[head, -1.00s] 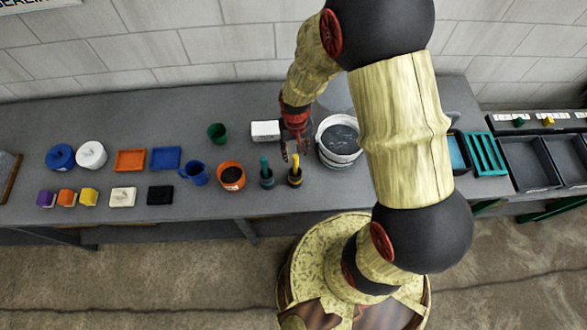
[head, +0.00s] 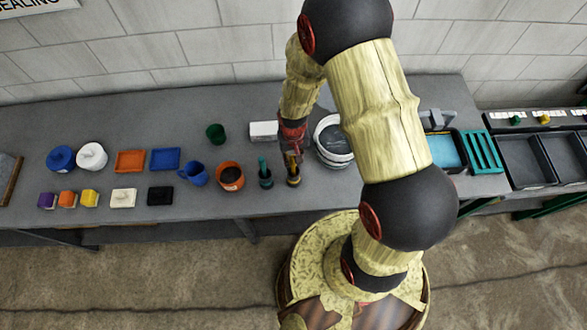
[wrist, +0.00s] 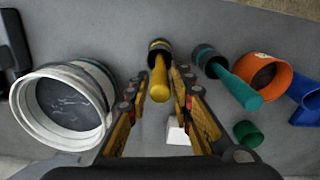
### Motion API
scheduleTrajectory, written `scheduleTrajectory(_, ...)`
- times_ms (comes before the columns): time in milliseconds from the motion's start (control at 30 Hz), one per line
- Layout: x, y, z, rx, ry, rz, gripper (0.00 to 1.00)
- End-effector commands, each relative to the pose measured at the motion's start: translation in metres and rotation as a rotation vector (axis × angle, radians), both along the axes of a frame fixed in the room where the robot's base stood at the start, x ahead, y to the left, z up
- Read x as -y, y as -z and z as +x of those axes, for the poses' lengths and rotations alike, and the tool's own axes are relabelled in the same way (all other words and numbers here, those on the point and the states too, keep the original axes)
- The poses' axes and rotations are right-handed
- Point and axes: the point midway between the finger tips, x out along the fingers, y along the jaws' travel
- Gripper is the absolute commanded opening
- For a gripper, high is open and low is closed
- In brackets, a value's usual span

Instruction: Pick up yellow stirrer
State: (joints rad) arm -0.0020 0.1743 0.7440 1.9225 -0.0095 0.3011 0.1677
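The yellow stirrer (head: 294,181) stands upright in a small dark holder on the grey bench, and its handle (wrist: 159,82) shows in the wrist view. My gripper (head: 292,160) is low over it, pointing down. In the wrist view my gripper (wrist: 158,84) is open, with one finger on each side of the yellow handle. Gaps show between the handle and the fingers, and nothing is held. In the head view the fingers hide the upper part of the handle.
A teal stirrer (head: 264,168) in its own dark holder stands close on the left. A white bucket (head: 331,160) of grey contents is close on the right. A white box (head: 264,130) lies behind. An orange pot (head: 230,178) and blue mug (head: 195,173) stand further left.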

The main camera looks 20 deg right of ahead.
Motion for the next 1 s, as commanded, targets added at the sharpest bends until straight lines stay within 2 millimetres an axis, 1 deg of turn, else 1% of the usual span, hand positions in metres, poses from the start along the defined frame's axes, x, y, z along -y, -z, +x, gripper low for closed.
scheduleTrajectory(33, 0.0, 0.0, 0.0, 0.0, 0.0, 0.0, 0.18)
scheduleTrajectory(367, 0.0, 0.0, 0.0, 0.0, 0.0, 0.0, 0.0)
scheduleTrajectory(767, 0.0, -0.001, 0.0, 0.001, 0.0, 0.0, 0.0)
scheduleTrajectory(867, 0.0, -0.004, 0.001, 0.002, 0.0, 0.0, 0.0)
scheduleTrajectory(1000, 0.0, -0.016, 0.001, 0.003, 0.0, 0.0, 0.0)
